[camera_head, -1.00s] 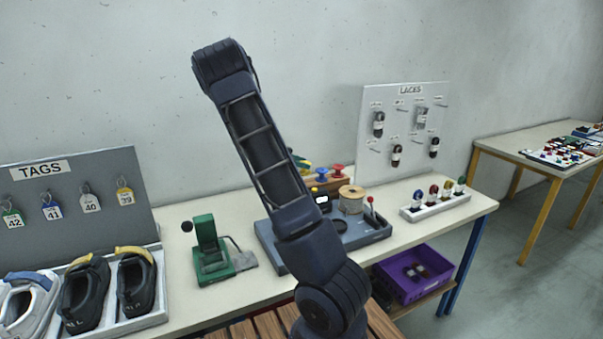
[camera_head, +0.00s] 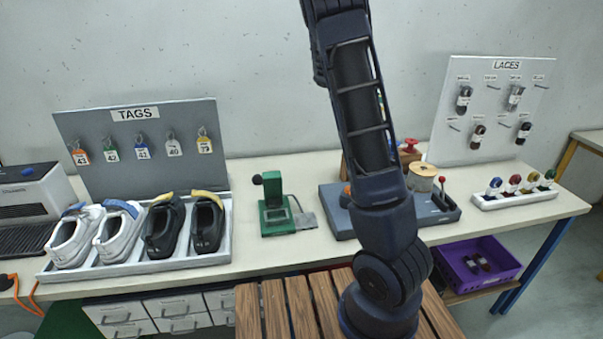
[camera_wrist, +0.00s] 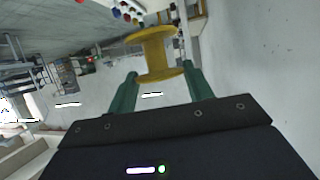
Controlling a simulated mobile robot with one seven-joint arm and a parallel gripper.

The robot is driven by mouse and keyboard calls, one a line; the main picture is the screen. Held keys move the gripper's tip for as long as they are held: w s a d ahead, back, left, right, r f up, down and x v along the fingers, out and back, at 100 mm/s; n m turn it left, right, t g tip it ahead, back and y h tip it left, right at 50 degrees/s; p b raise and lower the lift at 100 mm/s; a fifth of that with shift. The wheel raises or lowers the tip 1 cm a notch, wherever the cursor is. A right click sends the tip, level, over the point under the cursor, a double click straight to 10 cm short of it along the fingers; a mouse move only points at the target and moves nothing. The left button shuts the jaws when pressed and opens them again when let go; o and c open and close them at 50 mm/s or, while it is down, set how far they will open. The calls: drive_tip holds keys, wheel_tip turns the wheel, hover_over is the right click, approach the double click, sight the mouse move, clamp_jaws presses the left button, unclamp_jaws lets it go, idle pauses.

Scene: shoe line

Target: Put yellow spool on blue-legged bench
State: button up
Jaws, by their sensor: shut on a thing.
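The yellow spool (camera_wrist: 155,57) is between the two green fingers of my gripper (camera_wrist: 160,85) in the wrist view. My gripper is shut on it and holds it up in the air, clear of any surface. In the head view the gripper and the held spool are out of frame above; only my dark arm shows. The blue-legged bench (camera_head: 275,255) stands in front of me, with a pale top and a blue leg (camera_head: 535,270) at its right end.
A slatted wooden surface (camera_head: 285,310) lies in front. Bare bench top shows between rack and press.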

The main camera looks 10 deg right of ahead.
drive_tip(key=w+a+f+n+t, duration=0.15)
drive_tip(key=w+a+f, duration=0.25)
drive_tip(key=a, duration=0.7)
drive_tip(key=w+a+f+n+t, duration=0.15)
drive_tip(key=w+a+f, duration=0.3)
drive_tip(key=a, duration=0.75)
drive_tip(key=w+a+f+n+t, duration=0.15)
drive_tip(key=w+a+f, duration=0.3)
drive_tip(key=a, duration=0.65)
drive_tip(key=shift+t, duration=0.25)
drive_tip(key=f, duration=1.9)
drive_tip(key=shift+s+d+f, duration=0.1)
drive_tip(key=shift+s+f, duration=0.1)
drive_tip(key=shift+s, duration=0.2)
drive_tip(key=shift+f, duration=0.15)
drive_tip(key=o, duration=1)
